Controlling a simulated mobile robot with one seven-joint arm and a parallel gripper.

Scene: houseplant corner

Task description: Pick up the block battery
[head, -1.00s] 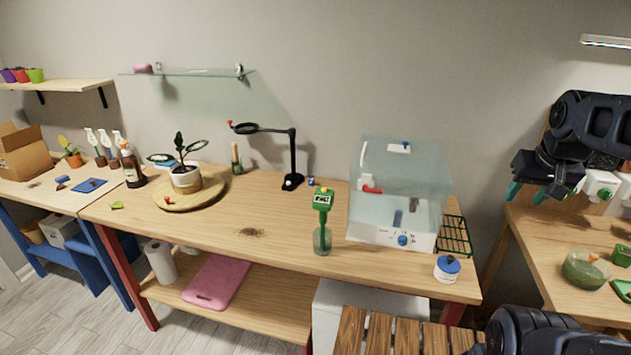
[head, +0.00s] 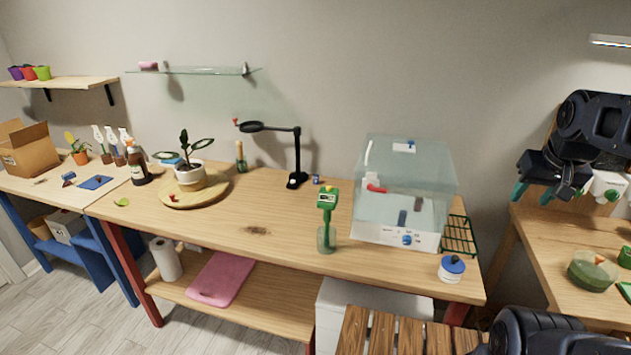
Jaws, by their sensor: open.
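A small blue block-like item (head: 315,180) stands on the long wooden table, just right of the black lamp's base. It may be the block battery, but it is too small to tell. My gripper (head: 533,193) is at the right of the head view, with its teal fingertips apart and nothing between them. It hangs in the air right of the clear box, far from the small blue item.
The clear box (head: 402,195), a green-topped meter in a glass jar (head: 327,220) and a blue-lidded jar (head: 451,269) stand on the table's right half. The lamp (head: 297,158) and a potted plant (head: 190,176) stand farther left. The table's front middle is mostly clear.

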